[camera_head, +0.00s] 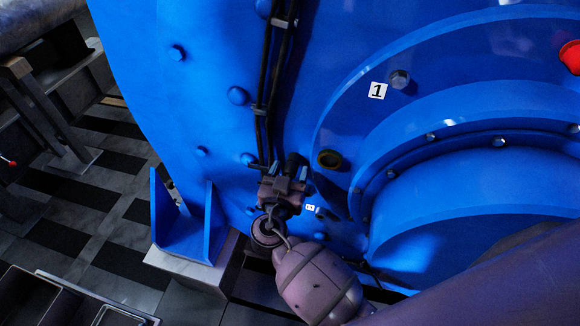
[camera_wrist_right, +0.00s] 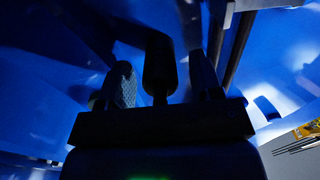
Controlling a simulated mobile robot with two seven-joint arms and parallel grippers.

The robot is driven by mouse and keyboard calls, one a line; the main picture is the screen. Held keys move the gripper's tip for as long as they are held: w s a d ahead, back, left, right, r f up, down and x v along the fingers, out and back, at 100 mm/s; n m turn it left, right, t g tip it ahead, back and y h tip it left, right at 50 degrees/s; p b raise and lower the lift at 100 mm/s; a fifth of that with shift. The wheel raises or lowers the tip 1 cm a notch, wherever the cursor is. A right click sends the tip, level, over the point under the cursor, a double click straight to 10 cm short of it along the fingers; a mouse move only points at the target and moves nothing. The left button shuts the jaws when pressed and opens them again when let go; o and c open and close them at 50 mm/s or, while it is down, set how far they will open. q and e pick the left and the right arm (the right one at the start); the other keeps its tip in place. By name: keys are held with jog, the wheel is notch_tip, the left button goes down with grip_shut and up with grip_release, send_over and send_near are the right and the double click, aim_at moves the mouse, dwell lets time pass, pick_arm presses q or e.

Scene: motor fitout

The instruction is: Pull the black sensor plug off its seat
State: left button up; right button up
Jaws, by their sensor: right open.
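The black sensor plug (camera_wrist_right: 160,68) shows in the right wrist view as a dark upright cylinder between two dark fingers. In the head view a small dark piece at the gripper's tip (camera_head: 292,160) appears to be the same plug, against the blue motor housing (camera_head: 220,130). My right gripper (camera_head: 287,172) is open at the housing, its fingers on either side of the plug; it also shows in the right wrist view (camera_wrist_right: 161,82). A gap shows on both sides of the plug. Its seat is hidden or too dark to make out. My left gripper is not in view.
Black cables (camera_head: 266,90) run down the housing just above my right gripper. A blue bracket (camera_head: 185,225) stands to the left. A grey bin (camera_head: 75,300) is at the lower left.

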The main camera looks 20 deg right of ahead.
jog(key=shift+c, duration=0.3)
jog(key=c, duration=0.7)
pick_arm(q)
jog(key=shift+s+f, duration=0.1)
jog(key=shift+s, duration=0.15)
pick_arm(e)
grip_shut()
jog(key=shift+s+a, duration=0.1)
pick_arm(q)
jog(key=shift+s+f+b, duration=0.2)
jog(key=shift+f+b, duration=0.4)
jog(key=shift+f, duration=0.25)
pick_arm(e)
jog(key=v, duration=0.5)
jog(key=shift+s+a, duration=0.2)
jog(key=shift+s, duration=0.1)
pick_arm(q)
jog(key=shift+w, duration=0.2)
